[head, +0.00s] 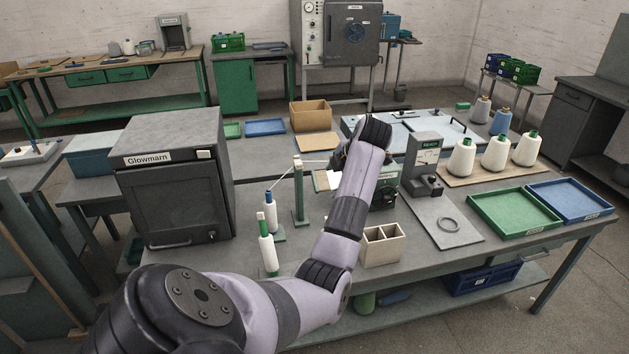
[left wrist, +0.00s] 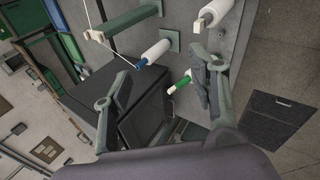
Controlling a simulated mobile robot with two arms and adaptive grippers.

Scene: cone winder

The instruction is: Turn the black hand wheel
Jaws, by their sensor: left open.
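The winder, a small green machine (head: 398,178), stands mid-table, partly behind my left arm. A dark round part on its front (head: 384,197) looks like the black hand wheel; the arm covers part of that area. My left arm reaches over the table to the winder. Its gripper (head: 339,159) is mostly hidden behind the wrist in the head view. In the left wrist view the left gripper (left wrist: 160,95) has its two fingers wide apart with nothing held between them. No hand wheel can be made out in that view. My right gripper is not in view.
A green thread post (head: 299,190), a blue-tipped spool (head: 270,212) and a green-tipped spool (head: 267,247) stand left of the arm. A dark Glowmarn cabinet (head: 180,190) is further left. A divided box (head: 381,246) sits in front of the winder. Trays (head: 513,232) lie right.

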